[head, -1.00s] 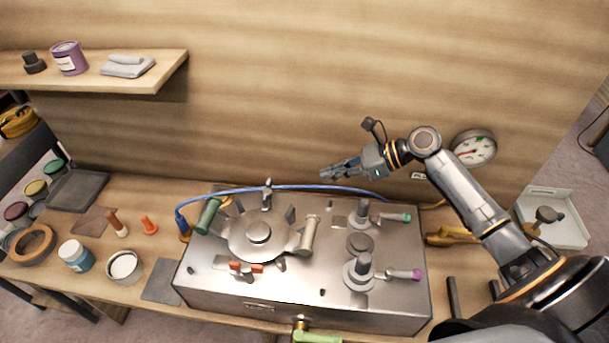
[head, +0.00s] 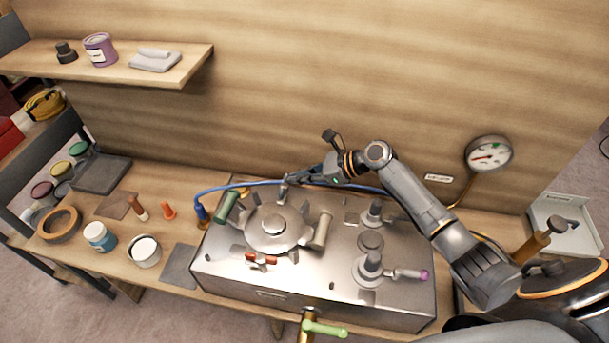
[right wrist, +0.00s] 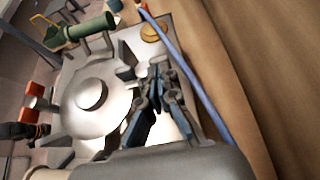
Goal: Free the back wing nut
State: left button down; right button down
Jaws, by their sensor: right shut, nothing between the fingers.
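The metal box (head: 315,293) has a round lid (head: 262,236) with a knob in its middle. A grey fastener, seemingly the back wing nut (head: 284,190), stands behind the lid, partly hidden by my gripper. My right gripper (head: 294,179) is shut and empty, with its fingertips close beside it. In the right wrist view the blue-grey fingers (right wrist: 156,72) point over the lid's back edge (right wrist: 122,98); I cannot tell whether they touch the fastener. The green-handled fastener (head: 227,208), red fastener (head: 261,259) and tan-handled fastener (head: 321,230) stand around the lid. My left gripper is out of view.
A blue hose (head: 238,185) runs behind the lid, close to my right gripper. Two grey valves with side handles stand on the box's right; one has a purple tip (head: 424,274). A gauge (head: 489,155) is on the wall. Jars and small tools lie left.

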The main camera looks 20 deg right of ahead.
dwell(0.3)
jog(key=shift+w+n+g+b, duration=0.15)
jog(key=shift+n+g+b, duration=0.15)
jog(key=shift+b, duration=0.05)
jog(key=shift+d, duration=0.1)
